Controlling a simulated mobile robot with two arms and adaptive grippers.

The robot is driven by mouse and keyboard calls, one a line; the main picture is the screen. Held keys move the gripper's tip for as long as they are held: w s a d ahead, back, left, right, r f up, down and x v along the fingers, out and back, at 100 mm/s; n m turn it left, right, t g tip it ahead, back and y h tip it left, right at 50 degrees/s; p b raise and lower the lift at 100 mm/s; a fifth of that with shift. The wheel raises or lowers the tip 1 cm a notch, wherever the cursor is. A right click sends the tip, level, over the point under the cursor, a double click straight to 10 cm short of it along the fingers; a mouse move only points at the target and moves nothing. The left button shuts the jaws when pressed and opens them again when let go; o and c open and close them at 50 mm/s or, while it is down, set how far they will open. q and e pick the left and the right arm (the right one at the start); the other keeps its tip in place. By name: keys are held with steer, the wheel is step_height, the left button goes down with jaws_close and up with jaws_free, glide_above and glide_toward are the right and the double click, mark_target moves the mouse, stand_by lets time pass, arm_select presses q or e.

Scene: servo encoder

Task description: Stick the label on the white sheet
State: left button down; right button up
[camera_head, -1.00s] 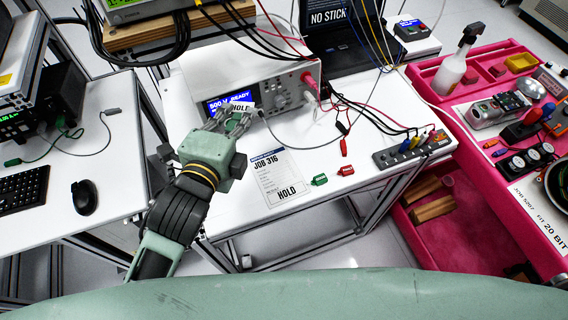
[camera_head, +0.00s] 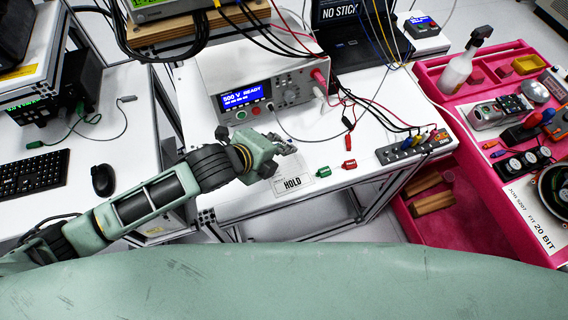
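The white sheet (camera_head: 318,178) lies flat near the front edge of the white bench. Its lower part shows the word HOLD; my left gripper covers most of its upper part. My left gripper (camera_head: 285,146) reaches in from the left, with its fingers over or just beyond the sheet's top part. I cannot tell its height above the sheet or whether its fingers are closed. The label is not clearly visible now; the hand may hide it. My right gripper is not in view.
A tester (camera_head: 262,85) reading 500 V READY stands behind the sheet. Green (camera_head: 323,172) and red (camera_head: 349,164) connectors lie right of the sheet, and a terminal strip (camera_head: 412,150) with cables farther right. A pink cart (camera_head: 470,190) stands at the right.

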arm_select(q)
step_height(320, 180, down, 7)
steer(key=b, duration=0.6)
steer(key=shift+f, duration=0.75)
steer(key=c, duration=2.1)
jaws_free()
